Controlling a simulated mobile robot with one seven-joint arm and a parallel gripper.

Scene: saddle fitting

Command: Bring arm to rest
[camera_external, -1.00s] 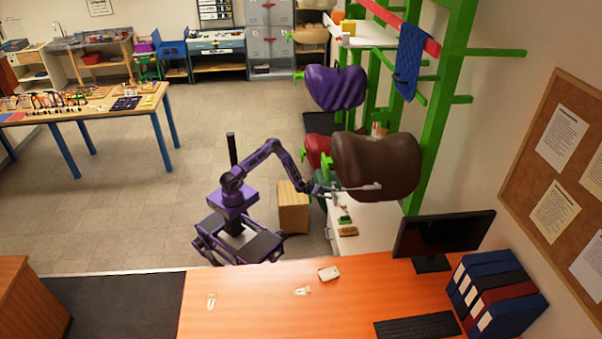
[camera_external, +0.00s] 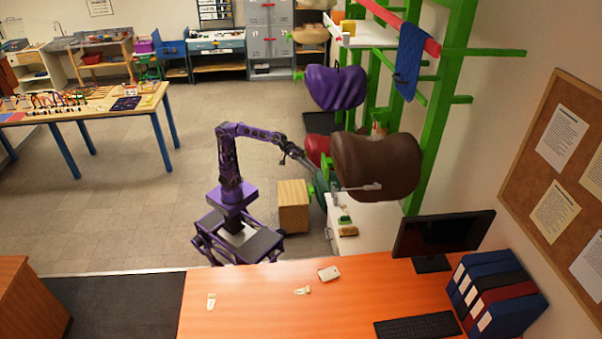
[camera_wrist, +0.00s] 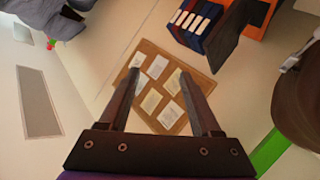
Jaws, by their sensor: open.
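My gripper (camera_external: 305,160) is at the end of my purple arm, to the left of the brown saddle (camera_external: 385,160) in the external view. In the wrist view my gripper (camera_wrist: 161,76) has its two dark fingers spread wide with nothing between them. The brown saddle also shows at the right edge of the wrist view (camera_wrist: 302,100). A thin light-coloured tool (camera_external: 362,187) shows at the lower front of the saddle, apart from my gripper.
A white bench (camera_external: 365,228) with small green and brown items stands below the saddle. A wooden box (camera_external: 293,206) is on the floor beside my base. A purple saddle (camera_external: 335,87) and green rack (camera_external: 435,110) are behind. Open floor lies to the left.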

